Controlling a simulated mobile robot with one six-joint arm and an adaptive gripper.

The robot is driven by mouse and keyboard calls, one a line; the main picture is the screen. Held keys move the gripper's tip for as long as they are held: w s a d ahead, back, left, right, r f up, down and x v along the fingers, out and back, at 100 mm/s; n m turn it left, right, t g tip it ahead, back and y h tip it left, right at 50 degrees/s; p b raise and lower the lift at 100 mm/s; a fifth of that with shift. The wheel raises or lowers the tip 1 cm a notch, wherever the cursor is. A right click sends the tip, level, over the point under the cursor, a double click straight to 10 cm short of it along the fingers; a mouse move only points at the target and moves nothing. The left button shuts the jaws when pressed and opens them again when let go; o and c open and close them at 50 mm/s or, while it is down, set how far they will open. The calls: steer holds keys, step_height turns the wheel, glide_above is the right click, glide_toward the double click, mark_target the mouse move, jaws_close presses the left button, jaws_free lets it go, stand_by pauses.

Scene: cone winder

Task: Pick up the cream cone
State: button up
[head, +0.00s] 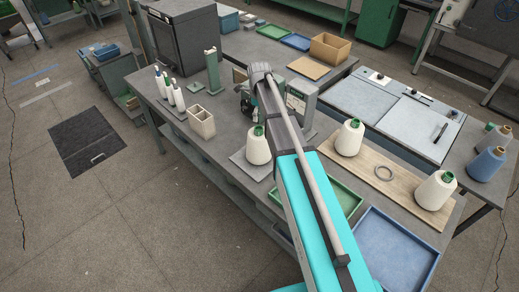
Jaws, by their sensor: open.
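Three cream cones with green tops show in the head view. One cream cone (258,148) stands upright on a grey plate (241,166), just left of my arm. A second cream cone (349,139) stands on a wooden board (375,171) right of my arm. A third cream cone (435,191) stands at the board's right end. My arm reaches from the bottom of the picture up over the table. I cannot make out my gripper; dark parts beside the arm's far end are too small to identify. No cone is seen held.
A grey machine with a dial (297,101) stands behind my arm. A beige divided holder (201,122) and slim white bobbins (168,92) stand at left. A green tray (345,197) and blue tray (390,250) sit in front.

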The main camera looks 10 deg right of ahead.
mark_target(259, 128)
steer(key=shift+f+b, duration=1.5)
steer(key=shift+f, duration=0.35)
steer(key=shift+w+a+f+b, duration=0.1)
steer(key=shift+f+b, duration=2.5)
steer(key=shift+c, duration=0.2)
jaws_close()
